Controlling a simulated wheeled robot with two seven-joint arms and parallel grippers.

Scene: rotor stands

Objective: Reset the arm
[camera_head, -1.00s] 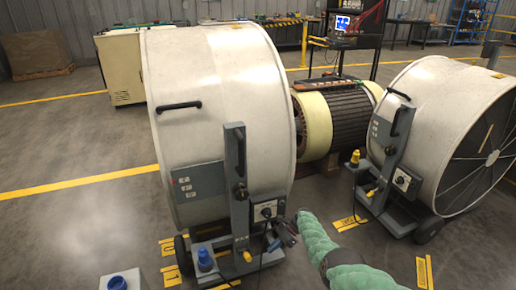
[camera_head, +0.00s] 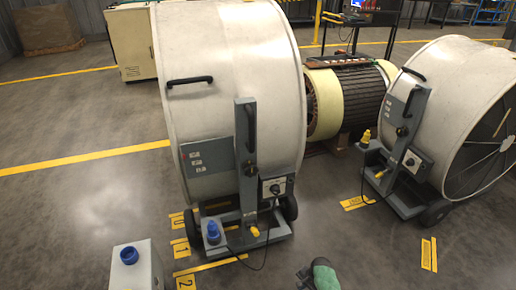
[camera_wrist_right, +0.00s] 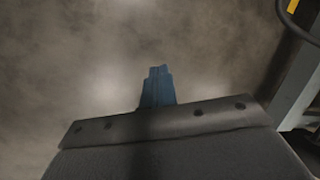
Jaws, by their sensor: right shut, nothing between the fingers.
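My right arm, in a green sleeve, shows only as a small piece at the bottom edge of the head view, with the dark right gripper (camera_head: 305,277) at its end. In the right wrist view the blue fingers of this gripper (camera_wrist_right: 157,85) are together with nothing between them, over blurred grey floor. The gripper is apart from the large white drum-shaped fan (camera_head: 235,95) and in front of its grey wheeled stand (camera_head: 247,180). My left gripper is not in view.
A second drum fan (camera_head: 455,105) stands at the right, with a ribbed motor (camera_head: 360,100) between the two. A grey box with a blue cap (camera_head: 130,256) is at lower left. A black cable lies by the near stand. Floor at front right is mostly clear.

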